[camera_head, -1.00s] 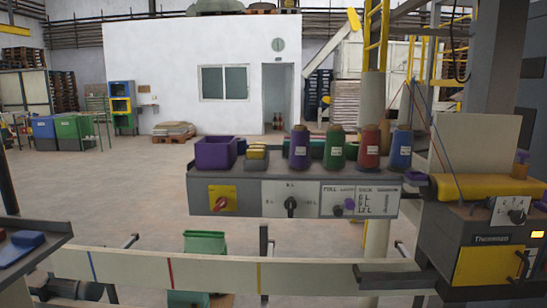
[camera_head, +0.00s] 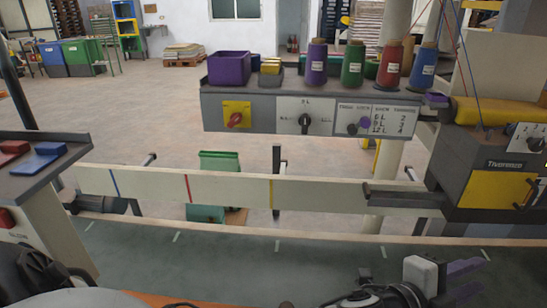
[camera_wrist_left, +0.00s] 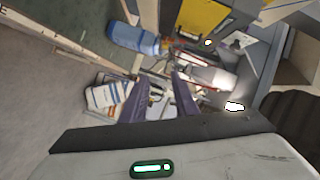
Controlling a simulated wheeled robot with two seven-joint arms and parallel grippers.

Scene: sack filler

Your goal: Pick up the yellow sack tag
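Small yellow pieces (camera_head: 270,68) sit in a grey holder on the shelf of the control panel, just right of a purple bin (camera_head: 229,68). They look like tags, but are too small to tell for sure. My left gripper (camera_head: 478,278) shows at the bottom right of the head view, far below and right of them. Its purple fingers also show in the left wrist view (camera_wrist_left: 157,92), spread apart with no yellow tag between them. My right gripper is in neither view.
Thread cones, one of them green (camera_head: 352,65), stand along the panel shelf (camera_head: 265,112). A cream rail (camera_head: 230,188) with coloured marks runs across below. A grey and yellow machine (camera_head: 495,180) stands at the right. A blue bottle-like object (camera_wrist_left: 135,38) shows in the wrist view.

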